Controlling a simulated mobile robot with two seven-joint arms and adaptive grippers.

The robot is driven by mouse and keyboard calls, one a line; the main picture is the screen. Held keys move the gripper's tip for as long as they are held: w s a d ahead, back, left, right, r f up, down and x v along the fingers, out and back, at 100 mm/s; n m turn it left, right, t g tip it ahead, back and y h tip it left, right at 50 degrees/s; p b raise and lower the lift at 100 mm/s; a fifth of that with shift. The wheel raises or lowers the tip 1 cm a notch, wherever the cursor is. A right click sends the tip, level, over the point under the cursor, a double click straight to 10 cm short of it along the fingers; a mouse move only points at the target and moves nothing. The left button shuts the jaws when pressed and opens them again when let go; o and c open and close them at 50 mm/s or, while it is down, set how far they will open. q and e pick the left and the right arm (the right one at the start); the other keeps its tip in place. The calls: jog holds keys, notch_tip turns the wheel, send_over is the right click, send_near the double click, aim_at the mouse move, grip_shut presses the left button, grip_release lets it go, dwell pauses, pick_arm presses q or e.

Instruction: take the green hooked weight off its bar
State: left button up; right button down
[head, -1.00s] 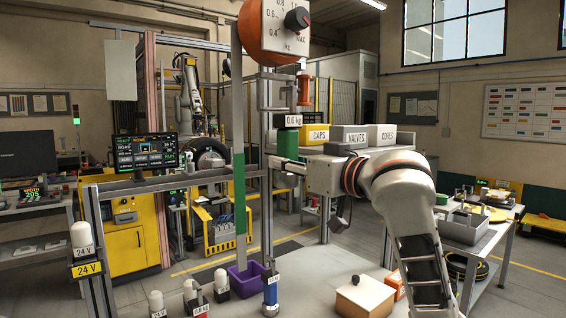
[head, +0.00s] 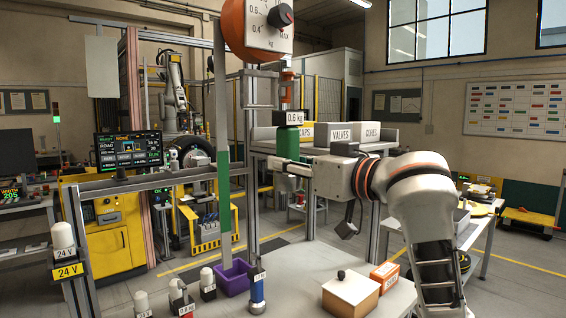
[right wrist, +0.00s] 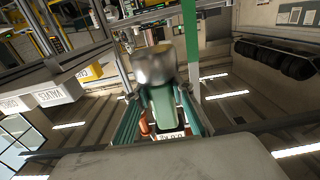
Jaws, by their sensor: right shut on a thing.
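The green weight (head: 288,144) has a dark top with a 0.6 kg label and stands upright in the head view, below the round orange scale (head: 257,30). An orange hanging piece (head: 287,92) with a small bar shows just above it; I cannot tell whether the weight's hook touches it. My right gripper (head: 287,166) reaches in from the right and is shut on the weight's lower part. In the right wrist view the green weight (right wrist: 160,108) lies between the fingers, with a blurred metal end nearest the camera. My left gripper is not in view.
A tall upright with a green strip (head: 223,180) stands left of the weight. Below are a purple bin (head: 233,278), a blue cylinder (head: 257,290), several small weights and a lidded box (head: 350,295). Boxes marked VALVES (head: 341,133) and CORES stand behind my right arm.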

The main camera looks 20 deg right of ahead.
jog(key=shift+v, duration=1.6)
